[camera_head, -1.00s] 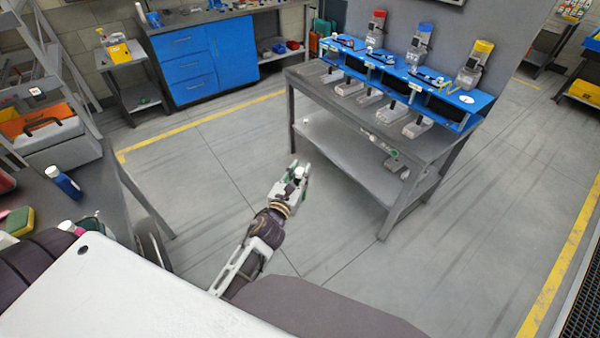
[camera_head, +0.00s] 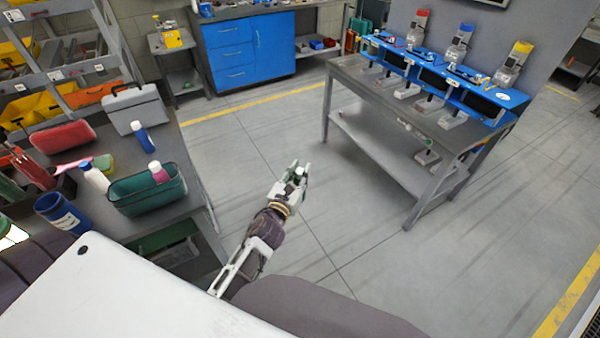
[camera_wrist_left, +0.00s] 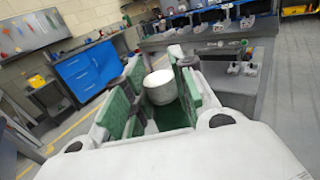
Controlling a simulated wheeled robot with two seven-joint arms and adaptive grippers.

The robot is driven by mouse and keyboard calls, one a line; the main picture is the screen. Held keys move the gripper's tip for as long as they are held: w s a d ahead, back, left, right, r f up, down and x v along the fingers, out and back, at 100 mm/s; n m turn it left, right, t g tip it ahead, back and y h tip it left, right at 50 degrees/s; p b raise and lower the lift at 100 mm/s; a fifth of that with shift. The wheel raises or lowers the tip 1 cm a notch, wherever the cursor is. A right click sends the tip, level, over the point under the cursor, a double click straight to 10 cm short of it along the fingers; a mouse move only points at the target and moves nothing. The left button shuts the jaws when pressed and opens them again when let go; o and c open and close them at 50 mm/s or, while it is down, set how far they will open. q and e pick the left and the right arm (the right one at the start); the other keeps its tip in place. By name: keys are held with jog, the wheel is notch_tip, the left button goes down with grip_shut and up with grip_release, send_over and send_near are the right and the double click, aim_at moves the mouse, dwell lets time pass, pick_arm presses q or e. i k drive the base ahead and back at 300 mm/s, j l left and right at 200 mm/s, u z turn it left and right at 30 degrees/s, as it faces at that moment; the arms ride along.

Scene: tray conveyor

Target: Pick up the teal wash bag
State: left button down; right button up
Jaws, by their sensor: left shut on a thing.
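The teal wash bag (camera_head: 125,208) is an open, box-like teal holder on the grey bench at the left in the head view. A bottle with a pink body and white cap (camera_head: 159,172) stands in it. My left gripper (camera_head: 299,175) is over open floor, well to the right of the bag and apart from it. It is shut on a white-capped thing, whose round white top (camera_wrist_left: 160,87) shows between the green finger pads in the left wrist view. The lower part of that thing is hidden. My right gripper is not in view.
Around the bag on the bench stand a white bottle (camera_head: 95,177), a blue tub (camera_head: 62,213), a blue bottle (camera_head: 143,138) and a grey toolbox (camera_head: 136,110). A grey workbench (camera_head: 345,75) with blue stations is at the right. The floor between is clear.

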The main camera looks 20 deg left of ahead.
aim_at(135, 195)
jog(key=k+u, duration=0.15)
jog(key=u, duration=0.25)
jog(key=k+j+u, duration=0.1)
jog(key=u, duration=0.3)
jog(key=j+u, duration=0.2)
jog(key=u, duration=0.2)
jog(key=k, duration=0.05)
